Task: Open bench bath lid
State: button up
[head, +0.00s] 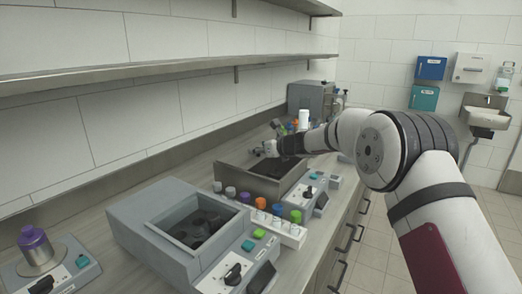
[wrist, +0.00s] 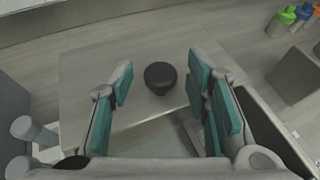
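In the wrist view a round black knob (wrist: 160,77) stands on a flat grey plate (wrist: 90,70), which looks like a lid. My gripper (wrist: 160,85) is open. Its teal-padded fingers are on either side of the knob, with a clear gap to it on both sides. In the head view my gripper (head: 271,148) is over the far side of a grey bench unit (head: 262,186) with a raised front panel and a dark interior. My arm hides part of this unit, and the knob cannot be made out there.
A nearer grey bath (head: 150,226) with a dark well stands on the bench. A white rack (head: 290,234) of several coloured-cap tubes is between the units. A purple-capped flask (head: 36,248) sits on a small device at left. A shelf (head: 160,70) runs along the wall above.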

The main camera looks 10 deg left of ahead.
jog(key=shift+d, duration=0.1)
jog(key=v, duration=1.2)
